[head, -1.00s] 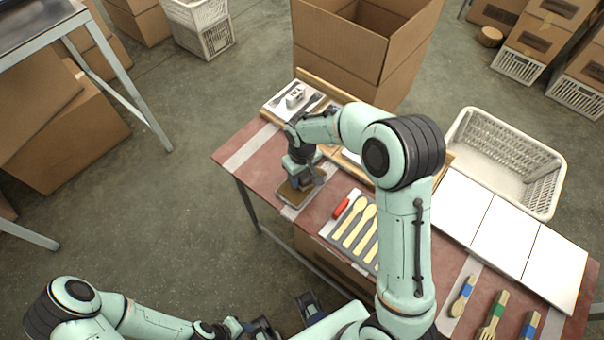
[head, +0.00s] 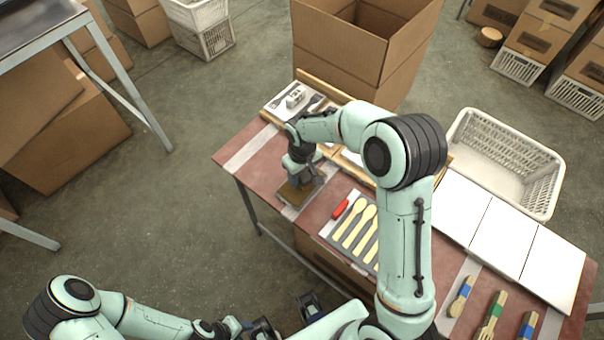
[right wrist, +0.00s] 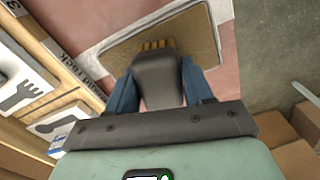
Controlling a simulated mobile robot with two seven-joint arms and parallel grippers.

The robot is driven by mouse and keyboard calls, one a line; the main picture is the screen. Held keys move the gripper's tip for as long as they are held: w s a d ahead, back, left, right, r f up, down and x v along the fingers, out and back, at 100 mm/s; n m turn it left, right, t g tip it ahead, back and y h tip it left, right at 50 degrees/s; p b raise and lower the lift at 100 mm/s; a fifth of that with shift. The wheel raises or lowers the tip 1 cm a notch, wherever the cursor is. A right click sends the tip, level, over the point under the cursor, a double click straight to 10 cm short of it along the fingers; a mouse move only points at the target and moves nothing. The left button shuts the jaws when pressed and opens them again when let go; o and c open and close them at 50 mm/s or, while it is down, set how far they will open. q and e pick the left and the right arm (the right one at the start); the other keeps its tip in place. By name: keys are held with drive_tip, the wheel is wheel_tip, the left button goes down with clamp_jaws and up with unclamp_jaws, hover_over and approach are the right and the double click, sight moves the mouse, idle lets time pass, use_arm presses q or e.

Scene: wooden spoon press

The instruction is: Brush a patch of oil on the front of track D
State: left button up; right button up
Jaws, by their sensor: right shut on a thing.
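My right gripper (head: 302,172) is shut on a brush, held low over a shallow metal tray (head: 289,208) at the table's left end. In the right wrist view, the brush (right wrist: 158,80) has a dark grey body and orange-brown bristles, between blue fingers. The bristles overlap the tray's brown floor (right wrist: 197,32); I cannot tell whether they touch it. My left gripper (head: 262,328) is at the bottom edge, partly cut off, away from the table; its opening is unclear. I cannot pick out track D; no letter D is readable.
A grey holder with pale wooden spoons (head: 352,222) and a red piece (head: 341,209) lie right of the tray. White panels (head: 505,235), a white basket (head: 515,150) and painted cutlery (head: 492,315) are farther right. A large open carton (head: 350,65) stands behind the table.

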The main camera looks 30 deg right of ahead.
drive_tip(key=shift+r+p, duration=1.55)
drive_tip(key=shift+r, duration=1.4)
use_arm(q)
drive_tip(key=w+r, duration=0.1)
drive_tip(key=r, duration=0.1)
drive_tip(key=w+r, duration=0.1)
drive_tip(key=r, duration=0.1)
drive_tip(key=shift+w, duration=0.1)
